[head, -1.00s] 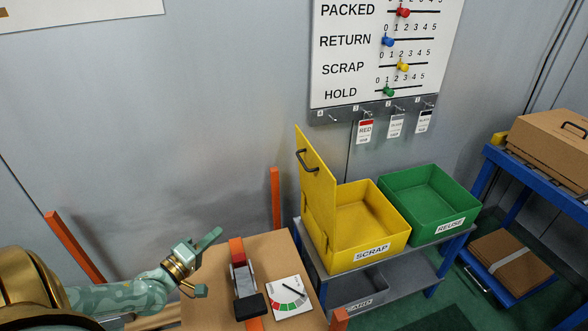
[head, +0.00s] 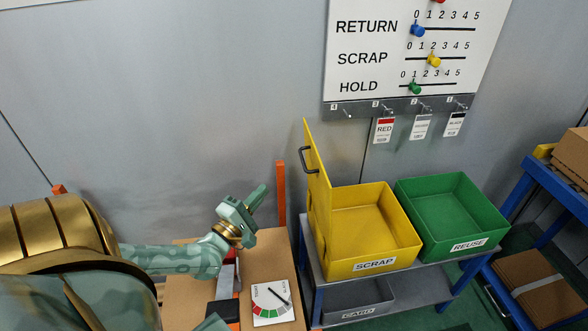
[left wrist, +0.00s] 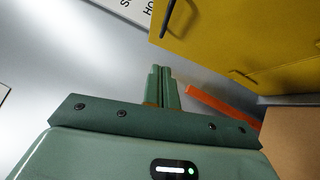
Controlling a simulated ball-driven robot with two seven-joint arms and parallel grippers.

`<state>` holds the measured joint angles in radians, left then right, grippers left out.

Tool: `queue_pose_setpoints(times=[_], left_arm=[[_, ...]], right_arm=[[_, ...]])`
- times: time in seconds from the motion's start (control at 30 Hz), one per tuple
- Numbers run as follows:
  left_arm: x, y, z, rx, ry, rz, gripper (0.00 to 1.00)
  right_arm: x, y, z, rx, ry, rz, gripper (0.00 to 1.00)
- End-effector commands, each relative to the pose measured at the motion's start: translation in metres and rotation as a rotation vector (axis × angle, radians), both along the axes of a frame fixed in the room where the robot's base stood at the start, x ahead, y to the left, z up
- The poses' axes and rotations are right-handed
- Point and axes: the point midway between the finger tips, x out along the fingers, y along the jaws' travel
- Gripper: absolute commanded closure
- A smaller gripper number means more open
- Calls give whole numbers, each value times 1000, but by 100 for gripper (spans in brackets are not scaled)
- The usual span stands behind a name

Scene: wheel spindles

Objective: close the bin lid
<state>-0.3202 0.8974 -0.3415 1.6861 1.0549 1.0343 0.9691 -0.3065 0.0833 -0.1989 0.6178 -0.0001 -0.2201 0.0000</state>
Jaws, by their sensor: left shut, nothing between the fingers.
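The yellow bin (head: 368,225) labelled SCRAP stands on a grey shelf unit. Its yellow lid (head: 316,170) stands upright, hinged at the bin's left side, with a dark handle (head: 308,160) on its left face. The lid also fills the upper right of the left wrist view (left wrist: 250,45), its handle at the top (left wrist: 169,14). My left gripper (head: 259,191) is shut and empty, to the left of the lid and apart from it. Its fingers show close together in the left wrist view (left wrist: 163,72). My right gripper is not identifiable in the head view.
A green REUSE bin (head: 455,205) stands right of the yellow bin. An orange post (head: 281,195) rises between my left gripper and the lid. A table holds a dial card (head: 272,302). A hook board (head: 410,108) hangs on the wall behind.

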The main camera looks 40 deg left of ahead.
Motion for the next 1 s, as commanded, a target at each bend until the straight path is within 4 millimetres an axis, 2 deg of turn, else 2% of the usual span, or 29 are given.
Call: queue_pose_setpoints(times=[0.33,0.4,0.63,1.0], left_arm=[[73,9,14,1,-3,1,100],[82,2,19,-2,-2,0,100],[100,-13,26,0,-2,0,100],[102,-16,26,2,1,0,100]], right_arm=[[1,6,-13,8,2,-2,64],[2,6,-11,8,-1,-2,64],[3,6,-10,7,-3,-1,64],[4,3,-10,4,-4,0,64]])
